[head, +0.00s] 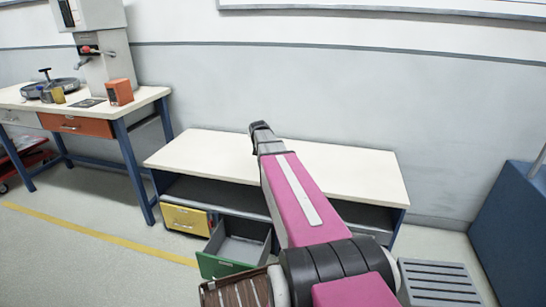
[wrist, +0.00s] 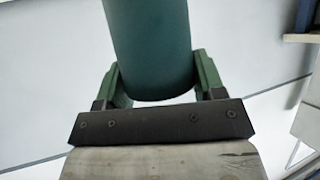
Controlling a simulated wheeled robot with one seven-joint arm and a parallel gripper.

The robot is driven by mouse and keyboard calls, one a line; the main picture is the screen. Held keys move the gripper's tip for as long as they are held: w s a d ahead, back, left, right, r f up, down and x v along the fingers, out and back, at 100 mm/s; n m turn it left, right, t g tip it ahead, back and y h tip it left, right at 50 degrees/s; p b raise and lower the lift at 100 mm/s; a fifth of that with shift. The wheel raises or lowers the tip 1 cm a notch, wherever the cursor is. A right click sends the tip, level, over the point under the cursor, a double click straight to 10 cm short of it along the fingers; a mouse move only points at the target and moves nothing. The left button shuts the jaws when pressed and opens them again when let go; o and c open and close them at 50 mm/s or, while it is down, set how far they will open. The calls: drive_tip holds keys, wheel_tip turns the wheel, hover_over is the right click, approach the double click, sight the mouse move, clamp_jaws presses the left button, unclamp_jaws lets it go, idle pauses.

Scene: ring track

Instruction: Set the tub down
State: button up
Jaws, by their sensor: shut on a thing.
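The tub (wrist: 148,45) shows in the wrist view as a smooth, dark green, round-sided body between the green fingers of my gripper (wrist: 158,78). The fingers are shut on its two sides. In the head view my gripper (head: 261,128) is at the far end of my pink arm, over the back edge of the low white-topped bench (head: 350,172). The tub cannot be made out there, hidden behind my arm and gripper. I cannot tell how high it is above the bench top.
The bench top is bare on both sides of my arm. Below it, a green-fronted drawer (head: 226,267) stands open beside a yellow drawer (head: 186,219). A grey slatted box (head: 438,283) and a blue cabinet (head: 515,235) are at right. A workbench (head: 135,98) with equipment stands at left.

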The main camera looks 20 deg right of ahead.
drive_tip(key=shift+w+d+f, duration=0.55)
drive_tip(key=shift+d+f, duration=1.25)
drive_tip(key=shift+d, duration=0.1)
drive_tip(key=shift+w+d+f, duration=0.5)
drive_tip(key=shift+d+f, duration=1.35)
drive_tip(key=shift+d, duration=0.05)
drive_tip(key=shift+w+d+f, duration=0.55)
drive_tip(key=shift+d+f, duration=1.25)
drive_tip(key=shift+d, duration=0.1)
drive_tip(key=shift+f, duration=0.1)
drive_tip(key=o, duration=0.9)
